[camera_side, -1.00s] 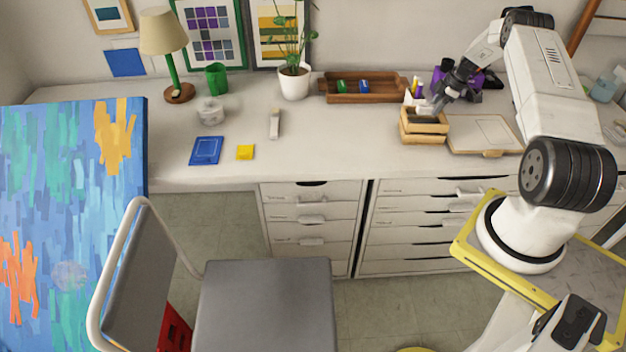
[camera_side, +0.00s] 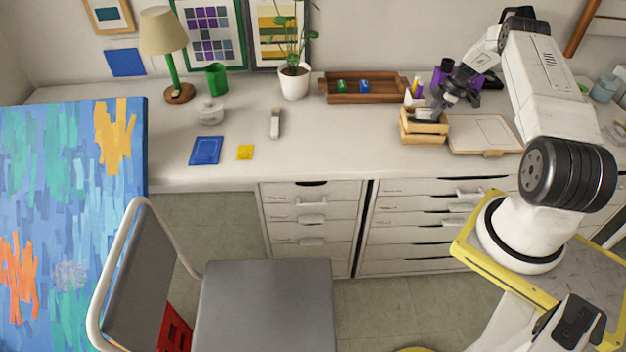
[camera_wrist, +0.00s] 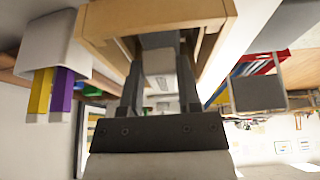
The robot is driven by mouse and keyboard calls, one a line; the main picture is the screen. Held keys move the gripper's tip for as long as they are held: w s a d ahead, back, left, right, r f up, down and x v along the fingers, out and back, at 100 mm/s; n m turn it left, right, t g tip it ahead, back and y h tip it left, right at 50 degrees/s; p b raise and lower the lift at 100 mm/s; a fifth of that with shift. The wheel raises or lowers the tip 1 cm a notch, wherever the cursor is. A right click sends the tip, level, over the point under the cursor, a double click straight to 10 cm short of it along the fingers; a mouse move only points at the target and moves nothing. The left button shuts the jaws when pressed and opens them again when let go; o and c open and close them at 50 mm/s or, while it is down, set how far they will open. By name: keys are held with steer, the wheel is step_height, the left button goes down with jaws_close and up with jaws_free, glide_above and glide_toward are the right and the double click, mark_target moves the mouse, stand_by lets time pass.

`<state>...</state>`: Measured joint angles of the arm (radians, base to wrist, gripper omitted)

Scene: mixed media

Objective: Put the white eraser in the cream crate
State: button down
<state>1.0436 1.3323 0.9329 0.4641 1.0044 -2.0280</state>
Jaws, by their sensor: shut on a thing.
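The cream crate (camera_side: 424,138) is a small slatted box of light wood on the right part of the desk. Its slatted wall also shows at the top of the wrist view (camera_wrist: 155,14). My gripper (camera_side: 436,107) points down into the crate's open top, its fingertips around rim height or lower. In the wrist view my gripper (camera_wrist: 160,58) is shut on the white eraser (camera_wrist: 158,62), a pale block between the fingers. The crate walls and my fingers hide much of the eraser, and I cannot tell whether it touches the crate floor.
A white holder with yellow and purple sticks (camera_wrist: 55,50) stands close to the crate. A brown tray (camera_side: 365,98) is behind left, a flat board (camera_side: 484,134) is right, and purple binoculars (camera_side: 443,76) are behind.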

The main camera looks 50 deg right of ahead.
steer(key=shift+f, duration=1.05)
steer(key=shift+c, duration=1.1)
jaws_free()
steer(key=v, duration=0.7)
steer(key=shift+r, duration=0.35)
steer(key=shift+s+d, duration=0.1)
steer(key=shift+s, duration=0.05)
